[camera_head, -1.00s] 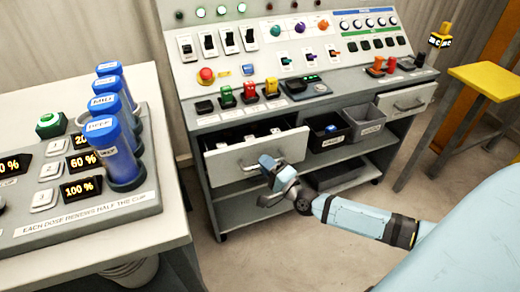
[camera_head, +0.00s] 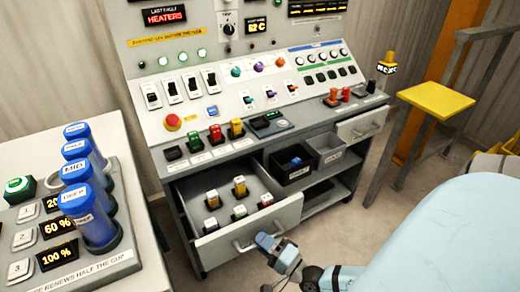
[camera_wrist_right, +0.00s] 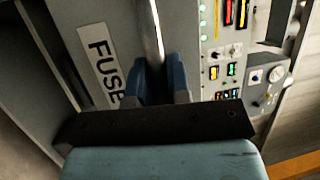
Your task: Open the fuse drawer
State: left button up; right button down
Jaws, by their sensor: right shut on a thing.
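The fuse drawer (camera_head: 226,243) at the lower left of the grey console stands well out, with several fuses on small white bases inside. Its grey front carries a bar handle, which also shows in the wrist view (camera_wrist_right: 154,32) beside a white FUSE label (camera_wrist_right: 101,62). My right gripper (camera_head: 266,242) is at the drawer front, its blue fingers shut on the handle. The wrist view shows the bar running between those fingers (camera_wrist_right: 159,80). The fingers hide part of the handle. My left gripper is not in view.
A black bin (camera_head: 297,175) and a grey bin (camera_head: 326,150) sit between the drawers. A table with blue-capped tubes (camera_head: 88,210) stands left. A yellow stool (camera_head: 438,100) is at right. Floor is clear between console and stool.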

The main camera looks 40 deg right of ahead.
jog(key=c, duration=1.1)
grip_release()
pick_arm(q)
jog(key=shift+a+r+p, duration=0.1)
jog(key=shift+p, duration=0.4)
pick_arm(e)
jog(key=v, duration=1.4)
